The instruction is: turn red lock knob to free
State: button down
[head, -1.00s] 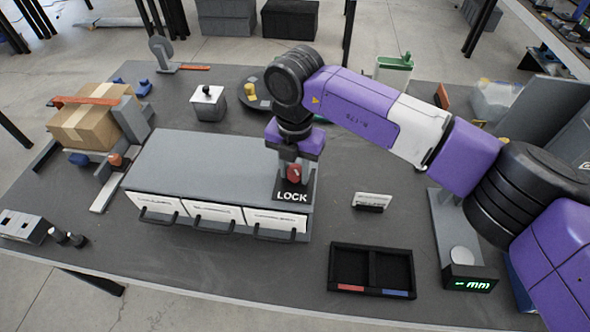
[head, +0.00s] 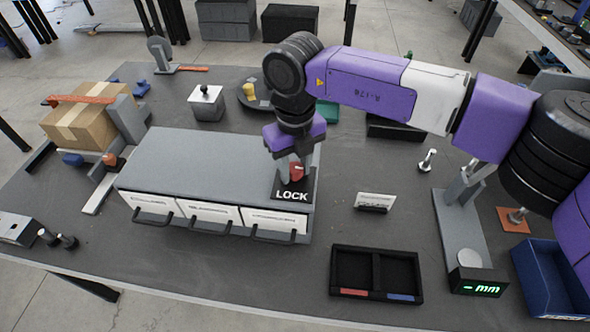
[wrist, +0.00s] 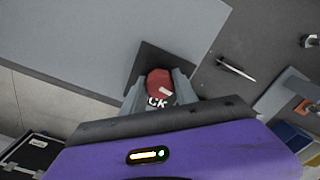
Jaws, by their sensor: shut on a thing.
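The red lock knob (head: 296,171) sits on a black plate marked LOCK (head: 291,194), at the right end of the grey drawer cabinet's top. In the wrist view the red knob (wrist: 159,83) shows a pale mark on its face, and the plate's lettering is partly covered. My gripper (head: 294,172) points down over the plate, with one finger on each side of the knob. It is shut on the knob. In the wrist view my gripper (wrist: 159,92) also straddles the knob. The pointer's exact setting cannot be told.
The grey cabinet (head: 215,165) has three drawers with dark handles along its front. A black two-part tray (head: 375,292), a white sign card (head: 374,201) and a green-lit gauge (head: 478,285) stand to the right. A cardboard box (head: 82,127) is at the left.

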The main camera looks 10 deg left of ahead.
aim_at(295, 167)
jog(key=shift+n, duration=0.7)
jog(key=c, duration=1)
grip_release()
jog(key=shift+r+b, duration=0.1)
jog(key=shift+b, duration=0.2)
notch_tip(295, 167, up, 8)
jog(key=shift+f+b, duration=0.15)
jog(key=shift+b, duration=0.45)
